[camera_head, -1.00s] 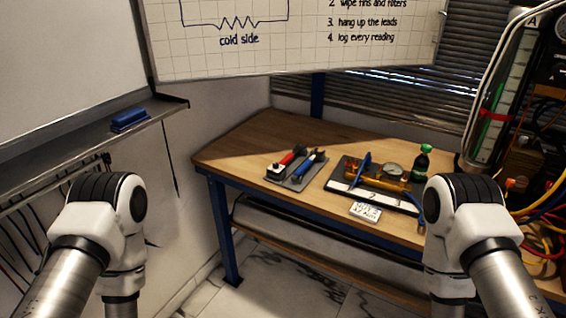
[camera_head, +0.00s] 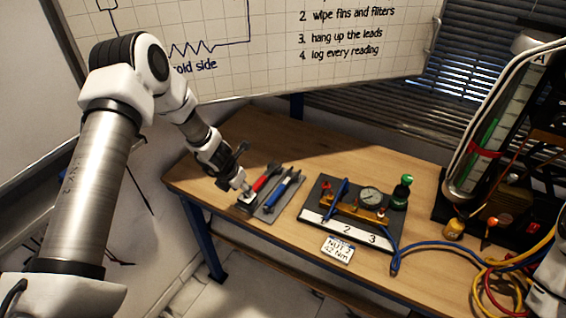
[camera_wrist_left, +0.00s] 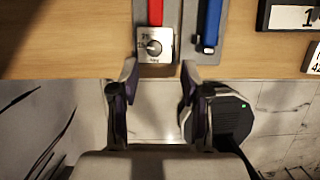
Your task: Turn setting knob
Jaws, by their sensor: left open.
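The setting knob (camera_wrist_left: 154,47) is a small round knob on a square pale plate at the near end of a red-handled tool (camera_wrist_left: 155,12). In the head view the red tool (camera_head: 264,180) lies on a grey tray (camera_head: 268,208) near the table's left front edge, and the knob is hard to make out beside the gripper. My left gripper (camera_wrist_left: 159,70) is open and empty, its two fingertips either side of the knob plate's near end, just short of the knob. In the head view it (camera_head: 241,178) points down at that end of the tool. My right gripper is out of view.
A blue-handled tool (camera_wrist_left: 209,22) lies close right of the red one. Further right are a numbered board (camera_head: 313,217) with a gauge (camera_head: 371,195), a label card (camera_head: 338,249), a green-capped bottle (camera_head: 401,192) and cables. The wooden table (camera_head: 330,152) is bare behind the tools.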

